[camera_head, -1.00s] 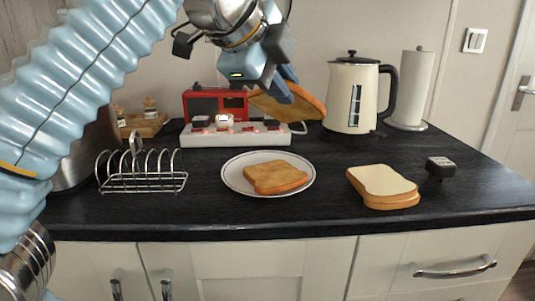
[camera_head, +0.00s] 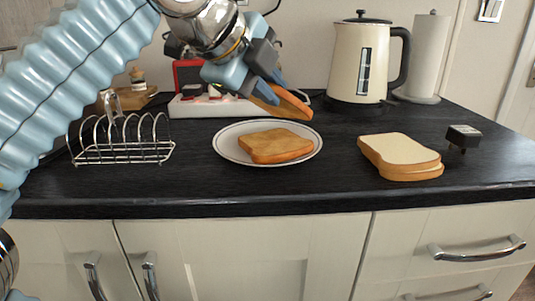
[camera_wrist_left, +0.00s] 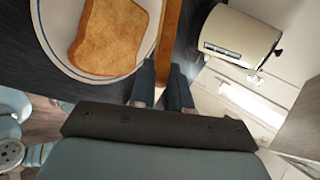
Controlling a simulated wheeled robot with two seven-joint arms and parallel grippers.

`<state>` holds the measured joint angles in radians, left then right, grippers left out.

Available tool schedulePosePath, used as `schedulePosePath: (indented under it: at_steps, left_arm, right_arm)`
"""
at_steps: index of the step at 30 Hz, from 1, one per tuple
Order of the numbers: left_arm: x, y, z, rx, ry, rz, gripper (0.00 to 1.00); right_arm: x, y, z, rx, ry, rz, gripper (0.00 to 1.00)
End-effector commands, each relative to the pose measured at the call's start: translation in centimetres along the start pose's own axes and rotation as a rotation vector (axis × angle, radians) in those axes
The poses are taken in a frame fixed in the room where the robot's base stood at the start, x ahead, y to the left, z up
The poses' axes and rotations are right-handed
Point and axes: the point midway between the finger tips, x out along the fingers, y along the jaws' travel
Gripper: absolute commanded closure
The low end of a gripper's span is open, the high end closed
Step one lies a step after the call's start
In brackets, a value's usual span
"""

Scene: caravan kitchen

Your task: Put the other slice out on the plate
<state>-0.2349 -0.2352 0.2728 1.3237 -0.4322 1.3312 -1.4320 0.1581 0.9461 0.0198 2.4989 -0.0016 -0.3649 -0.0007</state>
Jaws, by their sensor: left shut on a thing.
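A toasted slice (camera_head: 275,146) lies flat on the white plate (camera_head: 226,155), which has a dark line around its rim. My left gripper (camera_head: 270,88) is shut on another toasted slice (camera_head: 290,104) and holds it tilted above the back of the plate, apart from it. In the left wrist view the held slice (camera_wrist_left: 169,30) shows edge-on between the fingers (camera_wrist_left: 162,85), beside the plate (camera_wrist_left: 60,60) with its toast (camera_wrist_left: 110,38). My right gripper is not in view.
A toast rack (camera_head: 122,150) stands left of the plate. Untoasted bread slices (camera_head: 400,155) lie stacked to the right, near a small black block (camera_head: 464,136).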

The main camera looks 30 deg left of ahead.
Motion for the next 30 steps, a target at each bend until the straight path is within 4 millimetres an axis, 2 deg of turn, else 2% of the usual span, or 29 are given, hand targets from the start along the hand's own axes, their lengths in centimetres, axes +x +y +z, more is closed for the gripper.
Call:
schedulePosePath:
  at_steps: [3,13,14,17,25,30]
  left_arm:
    - [0.5,0.6,0.0,0.0,0.0,-0.001,1.0]
    - [0.6,0.7,0.0,0.0,0.0,-0.001,1.0]
    - [0.6,0.7,0.0,0.0,0.0,0.0,0.8]
    - [0.6,0.7,0.0,0.0,0.0,0.0,0.66]
    - [0.5,0.6,0.0,0.0,0.0,-0.001,0.66]
    - [-1.5,0.4,0.0,0.0,0.0,-0.002,0.66]
  right_arm:
    - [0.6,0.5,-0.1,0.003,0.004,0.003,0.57]
    - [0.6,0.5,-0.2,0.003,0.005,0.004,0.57]
    - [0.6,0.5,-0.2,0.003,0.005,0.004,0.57]
    - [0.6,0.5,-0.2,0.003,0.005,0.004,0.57]
    - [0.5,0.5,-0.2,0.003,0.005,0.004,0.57]
    - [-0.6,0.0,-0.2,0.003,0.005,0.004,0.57]
